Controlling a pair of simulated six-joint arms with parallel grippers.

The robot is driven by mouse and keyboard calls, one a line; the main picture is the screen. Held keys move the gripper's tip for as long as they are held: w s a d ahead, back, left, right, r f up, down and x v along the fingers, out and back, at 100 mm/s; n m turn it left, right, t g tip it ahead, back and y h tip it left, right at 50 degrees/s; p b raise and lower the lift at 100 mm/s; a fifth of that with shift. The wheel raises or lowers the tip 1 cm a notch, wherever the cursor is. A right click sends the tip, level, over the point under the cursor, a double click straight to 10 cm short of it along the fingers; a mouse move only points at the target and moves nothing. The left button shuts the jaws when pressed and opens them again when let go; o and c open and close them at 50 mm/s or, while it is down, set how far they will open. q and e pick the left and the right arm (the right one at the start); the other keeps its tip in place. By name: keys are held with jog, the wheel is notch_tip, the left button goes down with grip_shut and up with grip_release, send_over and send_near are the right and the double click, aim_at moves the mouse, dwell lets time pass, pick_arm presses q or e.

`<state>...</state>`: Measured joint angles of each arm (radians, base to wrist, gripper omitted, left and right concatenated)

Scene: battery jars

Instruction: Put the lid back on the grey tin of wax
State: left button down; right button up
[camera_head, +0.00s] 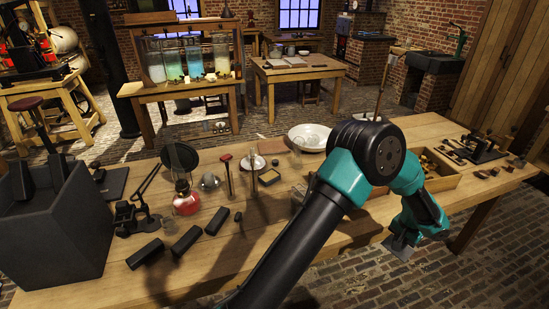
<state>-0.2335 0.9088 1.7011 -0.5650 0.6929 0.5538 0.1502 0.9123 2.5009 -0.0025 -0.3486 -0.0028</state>
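I cannot make out for certain which piece is the grey tin of wax or its lid. A small greyish round piece (210,182) stands on the bench beside the red lamp, too small to identify. A small dark box with a yellowish top (269,177) lies to its right. One arm of mine, apparently the right, rises from the bottom middle and bends down at the right. Its gripper (398,249) shows as a small grey part below the teal wrist, near the bench's front edge; its fingers are unclear. The arm hides part of the bench. My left gripper is not in view.
A big dark grey bin (58,235) stands at the left end. Black blocks (186,240), a red lamp (186,198) and a black stand (140,215) are near it. A white bowl (309,135) is at the back, a wooden tray (443,178) at the right. Bare bench shows front left.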

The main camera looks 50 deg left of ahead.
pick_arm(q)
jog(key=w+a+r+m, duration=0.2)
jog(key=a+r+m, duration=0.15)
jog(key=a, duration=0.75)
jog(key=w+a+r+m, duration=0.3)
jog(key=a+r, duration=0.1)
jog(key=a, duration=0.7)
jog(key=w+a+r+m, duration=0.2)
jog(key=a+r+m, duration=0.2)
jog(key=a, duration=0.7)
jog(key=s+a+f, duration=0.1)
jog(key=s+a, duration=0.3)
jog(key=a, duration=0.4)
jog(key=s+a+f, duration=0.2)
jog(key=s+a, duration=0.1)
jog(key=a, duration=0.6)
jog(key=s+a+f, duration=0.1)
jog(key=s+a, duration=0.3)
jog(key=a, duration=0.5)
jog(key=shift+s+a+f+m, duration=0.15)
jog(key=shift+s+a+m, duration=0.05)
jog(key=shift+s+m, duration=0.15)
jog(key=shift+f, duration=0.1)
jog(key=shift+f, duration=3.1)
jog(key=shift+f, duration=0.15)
